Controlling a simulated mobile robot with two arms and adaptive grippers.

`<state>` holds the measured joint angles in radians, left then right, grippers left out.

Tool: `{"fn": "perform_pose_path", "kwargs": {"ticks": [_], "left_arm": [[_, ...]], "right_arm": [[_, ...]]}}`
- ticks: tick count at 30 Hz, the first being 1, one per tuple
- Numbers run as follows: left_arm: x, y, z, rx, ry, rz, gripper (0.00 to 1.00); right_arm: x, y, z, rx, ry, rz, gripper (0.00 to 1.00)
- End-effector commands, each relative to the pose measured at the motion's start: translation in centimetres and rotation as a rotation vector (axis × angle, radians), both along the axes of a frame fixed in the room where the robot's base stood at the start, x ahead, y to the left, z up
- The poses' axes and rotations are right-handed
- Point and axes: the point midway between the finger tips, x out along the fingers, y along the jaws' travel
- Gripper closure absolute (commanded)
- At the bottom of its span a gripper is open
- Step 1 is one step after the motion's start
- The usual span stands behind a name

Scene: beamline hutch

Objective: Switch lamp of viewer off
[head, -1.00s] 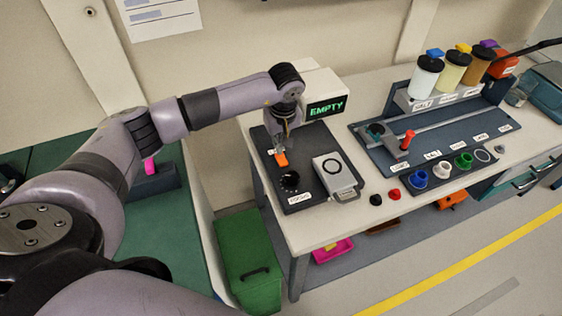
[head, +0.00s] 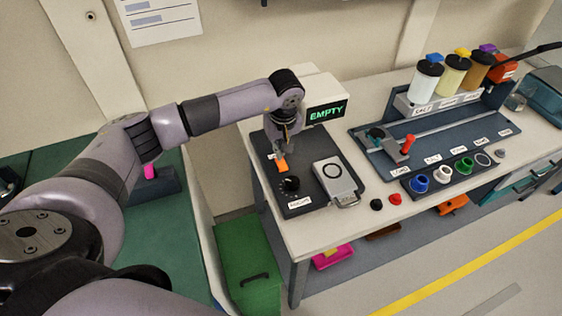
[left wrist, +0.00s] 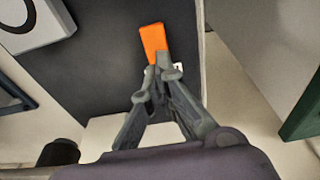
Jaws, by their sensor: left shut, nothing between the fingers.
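The viewer with the green "EMPTY" display (head: 327,111) stands at the back of a dark base plate (head: 312,207) on the white table. An orange switch lever (head: 284,168) sits on the plate's left part; it also shows in the left wrist view (left wrist: 153,40). My left gripper (head: 281,157) points down at the lever. In the left wrist view its fingertips (left wrist: 160,72) are closed together at the lever's near end, seemingly touching it, with nothing between them. The fingers partly hide the lever's base. My right gripper is not in view.
A black knob (head: 290,184) and a grey box with a ring mark (head: 334,178) sit close by on the plate. Black and red caps (head: 394,198) lie to the right. A rail board (head: 440,138), bottles (head: 427,77) and coloured cups (head: 441,174) stand farther right.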

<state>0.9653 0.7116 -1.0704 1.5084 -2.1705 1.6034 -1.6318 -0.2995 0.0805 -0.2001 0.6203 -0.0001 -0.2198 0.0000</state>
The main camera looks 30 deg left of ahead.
Motion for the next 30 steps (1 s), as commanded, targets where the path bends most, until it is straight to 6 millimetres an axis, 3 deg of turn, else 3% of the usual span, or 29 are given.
{"fn": "perform_pose_path", "kwargs": {"ticks": [30], "left_arm": [[0.00,0.02,-0.82,0.000,0.000,0.000,1.00]], "right_arm": [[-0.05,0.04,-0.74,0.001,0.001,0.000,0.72]]}}
